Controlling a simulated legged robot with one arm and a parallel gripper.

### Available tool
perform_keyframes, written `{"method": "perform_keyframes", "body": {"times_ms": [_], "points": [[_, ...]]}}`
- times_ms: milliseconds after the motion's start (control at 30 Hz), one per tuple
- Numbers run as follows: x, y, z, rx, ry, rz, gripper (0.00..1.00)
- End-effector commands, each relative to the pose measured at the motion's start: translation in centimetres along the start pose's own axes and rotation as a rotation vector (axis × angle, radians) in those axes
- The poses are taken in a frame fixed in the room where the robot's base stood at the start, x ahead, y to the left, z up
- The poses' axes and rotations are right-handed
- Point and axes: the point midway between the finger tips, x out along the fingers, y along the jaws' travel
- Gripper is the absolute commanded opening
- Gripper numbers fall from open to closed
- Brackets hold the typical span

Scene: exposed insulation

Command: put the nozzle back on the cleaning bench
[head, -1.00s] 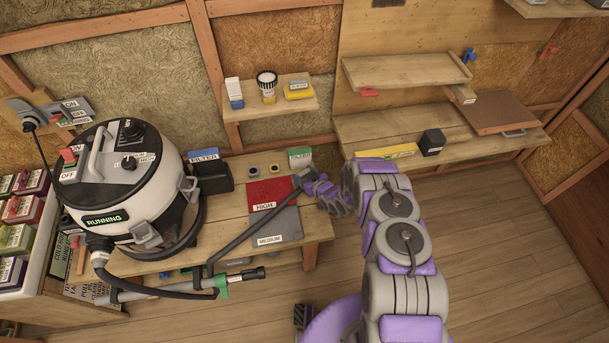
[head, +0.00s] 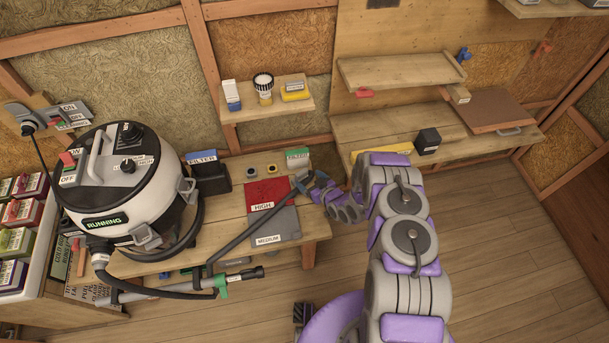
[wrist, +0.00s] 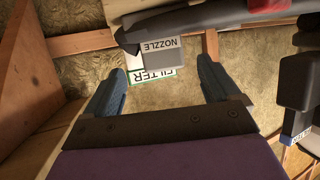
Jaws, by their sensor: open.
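My gripper (head: 304,183) is open, low at the right end of the wooden cleaning bench (head: 318,229). In the wrist view its two blue-grey fingers (wrist: 158,88) stand wide apart with nothing between their tips. Beyond them, a grey block with an upside-down NOZZLE label (wrist: 158,47) lies in front of a green-edged FILTER label (wrist: 155,75). A dark grey bar (wrist: 215,18) crosses the top of that view. In the head view a dark tube (head: 245,230) slants from the bench front up to my fingers. I cannot tell where the nozzle itself ends or whether a finger touches it.
A vacuum marked RUNNING (head: 125,190) fills the bench's left side. A dark blue-labelled filter box (head: 208,174), a red HIGH pad (head: 268,191) and a grey MEDIUM pad (head: 275,225) are on the bench. A small shelf (head: 268,106) hangs above. The floor at right is clear.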

Motion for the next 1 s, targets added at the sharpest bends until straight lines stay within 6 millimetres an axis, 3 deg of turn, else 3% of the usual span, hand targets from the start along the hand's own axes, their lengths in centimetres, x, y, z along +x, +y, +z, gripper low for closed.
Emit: {"method": "perform_keyframes", "body": {"times_ms": [200, 367, 1000], "points": [[-3.9, 0.0, -0.1, 0.003, -0.002, 0.001, 0.89], [-5.5, 0.0, 0.0, 0.000, -0.003, -0.001, 0.89], [-5.9, -0.1, 0.0, -0.001, -0.001, -0.001, 0.89]]}}
